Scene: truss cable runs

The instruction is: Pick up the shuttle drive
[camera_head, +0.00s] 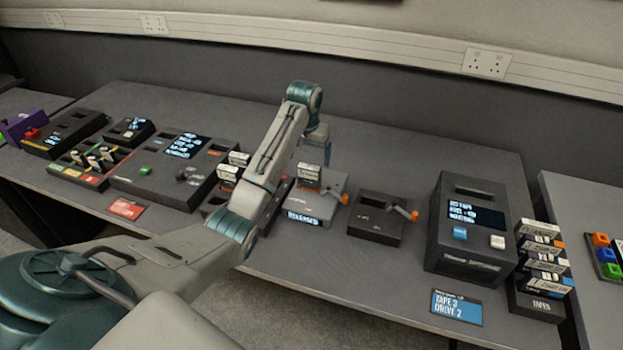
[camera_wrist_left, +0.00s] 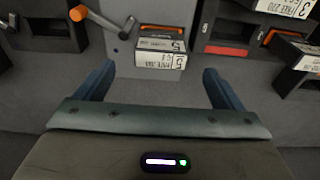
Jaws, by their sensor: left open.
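A white-fronted drive cartridge marked 5 (camera_wrist_left: 161,59) stands in the slot of a grey dock; it also shows in the head view (camera_head: 308,176). I take it for the shuttle drive, though its label is only partly legible. The grey dock (camera_head: 325,188) has a lit display reading RELEASED and an orange-tipped lever at its right side (camera_head: 343,199). My left gripper (camera_head: 317,158) is above and behind the cartridge in the head view. In the wrist view its fingers (camera_wrist_left: 159,70) are open, apart, on either side of the cartridge, with nothing between them gripped. My right gripper is not in view.
A dark dock with an empty slot and orange lever (camera_head: 378,216) stands to the right. A dark bay with white cartridges (camera_head: 217,195) stands to the left, partly behind my arm. A tall black unit (camera_head: 467,232) and stacked tapes (camera_head: 543,262) are further right.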

